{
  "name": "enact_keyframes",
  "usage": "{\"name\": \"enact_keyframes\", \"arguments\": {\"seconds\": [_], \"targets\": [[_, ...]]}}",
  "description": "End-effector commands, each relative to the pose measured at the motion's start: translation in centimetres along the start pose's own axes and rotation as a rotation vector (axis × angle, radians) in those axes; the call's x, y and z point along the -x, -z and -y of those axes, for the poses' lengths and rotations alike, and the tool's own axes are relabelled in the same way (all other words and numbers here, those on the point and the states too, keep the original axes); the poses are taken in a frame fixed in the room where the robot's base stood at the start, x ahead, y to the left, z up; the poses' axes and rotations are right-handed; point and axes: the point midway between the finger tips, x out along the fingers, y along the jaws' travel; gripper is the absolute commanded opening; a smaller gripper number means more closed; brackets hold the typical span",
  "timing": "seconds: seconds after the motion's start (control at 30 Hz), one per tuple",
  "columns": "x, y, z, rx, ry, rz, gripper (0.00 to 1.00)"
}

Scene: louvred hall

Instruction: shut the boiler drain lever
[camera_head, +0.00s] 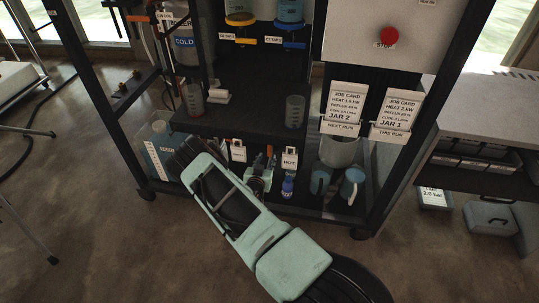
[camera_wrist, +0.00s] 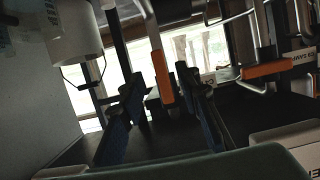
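In the wrist view, my gripper (camera_wrist: 160,98) is open, its two dark fingers apart. An orange-handled lever (camera_wrist: 162,76) hangs nearly upright in the picture between or just beyond the fingertips; I cannot tell whether they touch it. A second orange handle (camera_wrist: 268,68) lies nearly level at the right, by a partly readable label (camera_wrist: 304,55). No readable label says which is the boiler drain lever. In the head view, an orange handle (camera_head: 137,18) shows at the rack's upper left. My pale green arm reaches into the lower rack there, and my fingertips cannot be made out.
The rack's dark shelf (camera_head: 245,122) holds beakers. An orange tap (camera_head: 245,41) and a blue tap (camera_head: 294,45) sit above. A clear tank (camera_head: 158,150), a blue bottle (camera_head: 288,187) and blue mugs (camera_head: 352,186) stand low in the rack. Open floor lies at the left.

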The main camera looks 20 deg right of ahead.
Motion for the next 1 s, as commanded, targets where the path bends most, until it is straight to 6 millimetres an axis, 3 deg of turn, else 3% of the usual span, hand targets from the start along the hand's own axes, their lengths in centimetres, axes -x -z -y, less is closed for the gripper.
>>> {"name": "enact_keyframes", "arguments": {"seconds": [0.3, 1.0], "targets": [[-4.4, -0.2, 0.0, -0.001, 0.001, -0.001, 0.30], [-5.9, 0.1, 0.0, 0.000, 0.000, 0.000, 0.30]]}}
